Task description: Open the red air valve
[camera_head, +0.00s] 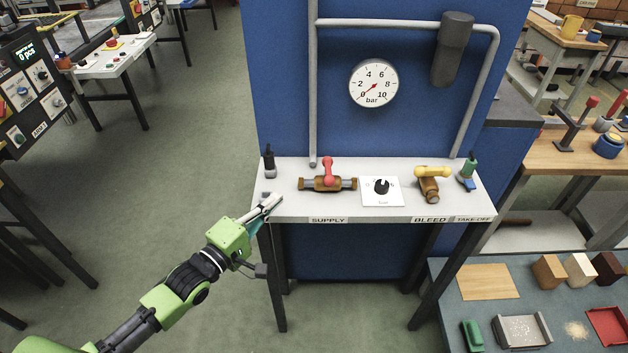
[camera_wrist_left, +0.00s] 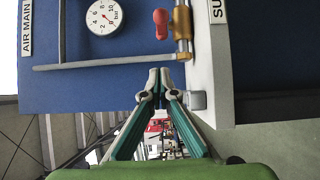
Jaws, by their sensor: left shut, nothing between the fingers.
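The red air valve has a red handle (camera_head: 328,168) on a brass body (camera_head: 322,185) in a short grey pipe, on the bench top above the SUPPLY label. Its handle points across the pipe, away from me. In the left wrist view the handle (camera_wrist_left: 161,22) shows at the top, beside the brass body (camera_wrist_left: 182,22). My left gripper (camera_head: 272,201) is at the bench's front left corner, left of and nearer than the valve, apart from it. Its fingertips (camera_wrist_left: 160,76) are together with nothing between them. My right gripper is not in view.
The white bench (camera_head: 285,208) also bears a dial plate (camera_head: 381,199), a yellow-handled BLEED valve (camera_head: 431,175) and a TAKE-OFF fitting (camera_head: 467,174). A small black-topped fitting (camera_head: 269,163) stands at the back left. A pressure gauge (camera_head: 374,83) hangs on the blue panel (camera_head: 280,60).

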